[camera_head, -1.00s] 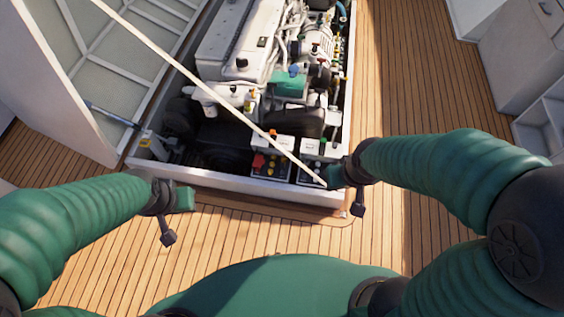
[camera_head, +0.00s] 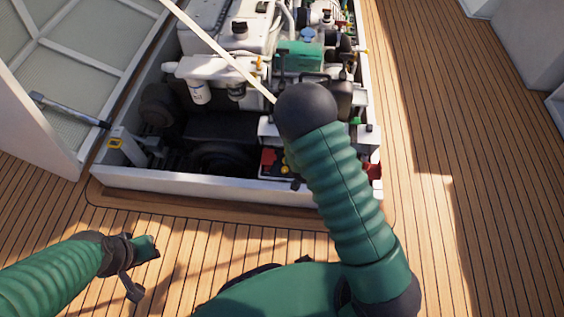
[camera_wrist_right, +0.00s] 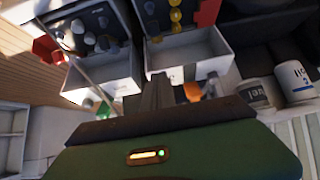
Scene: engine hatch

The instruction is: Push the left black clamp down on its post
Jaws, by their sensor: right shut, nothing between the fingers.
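In the right wrist view a battery with yellow caps (camera_wrist_right: 175,18) and a red part (camera_wrist_right: 206,12) sits at the top, behind a white open-topped box (camera_wrist_right: 190,52). A small dark piece (camera_wrist_right: 150,12) beside the yellow caps may be the black clamp; its post and seating cannot be made out. My right gripper (camera_wrist_right: 156,90) is shut and empty, apart from the battery. In the head view my right forearm hides this gripper and part of the battery (camera_head: 268,160). My left gripper (camera_head: 148,247) is low at the left over the deck, away from the hatch; its jaw opening is unclear.
A second battery (camera_wrist_right: 88,30) with a white box (camera_wrist_right: 108,75) stands beside the first in the wrist view. The hatch's white rim (camera_head: 200,190) runs in front of the engine. A pale diagonal bar (camera_head: 215,45) crosses the hatch. White filters (camera_head: 198,90) stand left of the forearm.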

